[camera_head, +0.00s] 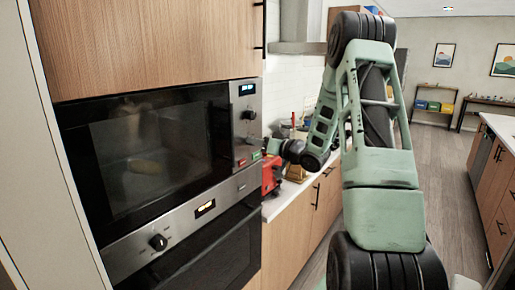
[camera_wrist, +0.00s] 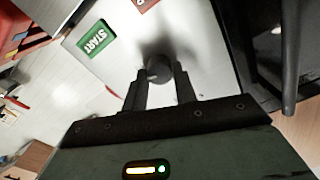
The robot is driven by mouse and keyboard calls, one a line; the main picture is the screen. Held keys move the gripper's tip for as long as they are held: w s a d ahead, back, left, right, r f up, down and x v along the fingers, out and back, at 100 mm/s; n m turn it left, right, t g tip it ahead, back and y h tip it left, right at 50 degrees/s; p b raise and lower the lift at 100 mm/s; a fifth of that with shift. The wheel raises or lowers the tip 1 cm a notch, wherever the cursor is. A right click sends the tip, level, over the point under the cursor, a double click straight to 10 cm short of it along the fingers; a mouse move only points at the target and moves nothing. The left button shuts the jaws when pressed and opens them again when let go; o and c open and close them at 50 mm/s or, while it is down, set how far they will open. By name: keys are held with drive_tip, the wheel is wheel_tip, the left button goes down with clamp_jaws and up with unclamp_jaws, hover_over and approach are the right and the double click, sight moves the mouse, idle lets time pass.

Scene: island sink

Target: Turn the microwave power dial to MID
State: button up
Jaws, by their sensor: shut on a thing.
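The microwave (camera_head: 150,150) is built into the wooden cabinet at left, its door shut. Its steel control panel (camera_head: 240,127) has a lit display on top and a dark upper dial (camera_head: 249,115). My gripper (camera_head: 264,147) is at the lower part of this panel, reaching in from the right. In the wrist view, my gripper (camera_wrist: 160,80) is shut on a dark round dial (camera_wrist: 158,67), with a finger on each side. A green START button (camera_wrist: 96,40) and part of a red button (camera_wrist: 145,3) lie beside it. I cannot read any dial marking or its setting.
An oven (camera_head: 205,245) with its own knob (camera_head: 158,242) is below the microwave. A red appliance (camera_head: 271,175) stands on the counter just right of the panel, close below my gripper. The floor aisle (camera_head: 435,185) at right is clear.

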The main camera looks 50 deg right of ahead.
drive_tip(key=n+b, duration=1)
drive_tip(key=b, duration=0.4)
drive_tip(key=shift+a+f, duration=0.1)
drive_tip(key=o, duration=1)
drive_tip(key=shift+c, duration=0.2)
drive_tip(key=shift+s, duration=0.15)
drive_tip(key=s+d+b, duration=0.1)
drive_tip(key=s+b, duration=0.3)
drive_tip(key=s, duration=1.3)
drive_tip(key=shift+d, duration=0.15)
